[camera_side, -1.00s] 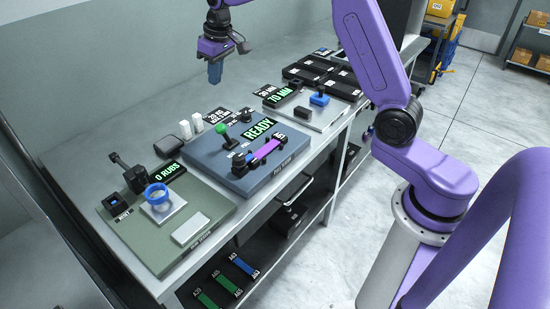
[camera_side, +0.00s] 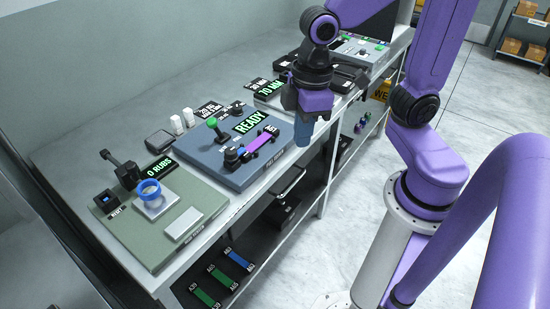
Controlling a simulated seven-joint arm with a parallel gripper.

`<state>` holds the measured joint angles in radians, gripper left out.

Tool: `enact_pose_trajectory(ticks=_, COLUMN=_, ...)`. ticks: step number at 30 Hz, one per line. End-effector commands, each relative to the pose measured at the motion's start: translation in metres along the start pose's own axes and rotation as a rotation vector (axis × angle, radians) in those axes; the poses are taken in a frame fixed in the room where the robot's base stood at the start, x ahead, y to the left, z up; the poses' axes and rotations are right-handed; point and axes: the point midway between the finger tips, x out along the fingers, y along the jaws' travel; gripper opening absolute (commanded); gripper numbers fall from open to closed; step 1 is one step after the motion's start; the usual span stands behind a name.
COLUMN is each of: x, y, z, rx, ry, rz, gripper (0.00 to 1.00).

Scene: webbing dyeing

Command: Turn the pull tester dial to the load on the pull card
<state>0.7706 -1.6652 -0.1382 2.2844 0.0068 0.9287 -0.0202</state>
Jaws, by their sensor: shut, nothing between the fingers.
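The pull tester (camera_side: 210,162) is a blue-grey block on the bench with a lit READY display (camera_side: 249,122). A green-knobbed lever (camera_side: 213,123) stands on it, and a purple webbing strip (camera_side: 261,141) lies between its dark clamps. A small dark dial-like part (camera_side: 236,107) sits at its back edge; its setting is too small to read. The black pull card (camera_side: 209,109) with white print stands behind the tester; its text is not clearly legible. My gripper (camera_side: 303,143) is shut and empty, pointing down at the tester's right end in the picture, apart from the dial.
A green rub station (camera_side: 148,240) with a blue ring (camera_side: 155,192) and a 0 RUBS display is at left. Another station with a green display (camera_side: 270,88) is partly behind my gripper. Green and blue strips (camera_side: 220,277) lie on the lower shelf.

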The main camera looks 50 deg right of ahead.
Motion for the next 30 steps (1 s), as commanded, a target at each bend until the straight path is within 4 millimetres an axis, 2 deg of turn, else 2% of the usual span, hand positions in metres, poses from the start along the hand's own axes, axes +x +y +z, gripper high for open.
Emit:
enact_pose_trajectory(ticks=1, x=0.002, y=-0.01, z=0.017, rx=-0.037, ry=-0.006, rz=-0.002, gripper=0.0)
enact_pose_trajectory(ticks=3, x=0.005, y=-0.02, z=0.036, rx=-0.082, ry=-0.015, rz=-0.004, gripper=0.0)
enact_pose_trajectory(ticks=6, x=0.009, y=-0.03, z=0.059, rx=-0.133, ry=-0.025, rz=-0.005, gripper=0.0)
enact_pose_trajectory(ticks=10, x=0.012, y=-0.037, z=0.077, rx=-0.173, ry=-0.034, rz=-0.006, gripper=0.0)
enact_pose_trajectory(ticks=14, x=0.013, y=-0.038, z=0.079, rx=-0.167, ry=-0.037, rz=-0.005, gripper=0.42)
enact_pose_trajectory(ticks=15, x=0.011, y=-0.036, z=0.075, rx=-0.146, ry=-0.038, rz=-0.004, gripper=0.55)
enact_pose_trajectory(ticks=16, x=0.011, y=-0.034, z=0.071, rx=-0.123, ry=-0.039, rz=-0.004, gripper=0.59)
enact_pose_trajectory(ticks=20, x=0.003, y=-0.019, z=0.039, rx=0.04, ry=-0.04, rz=0.002, gripper=0.59)
enact_pose_trajectory(ticks=23, x=-0.003, y=0.0, z=0.009, rx=0.204, ry=-0.042, rz=0.008, gripper=0.59)
enact_pose_trajectory(ticks=30, x=-0.014, y=0.06, z=-0.053, rx=0.599, ry=-0.045, rz=0.022, gripper=0.59)
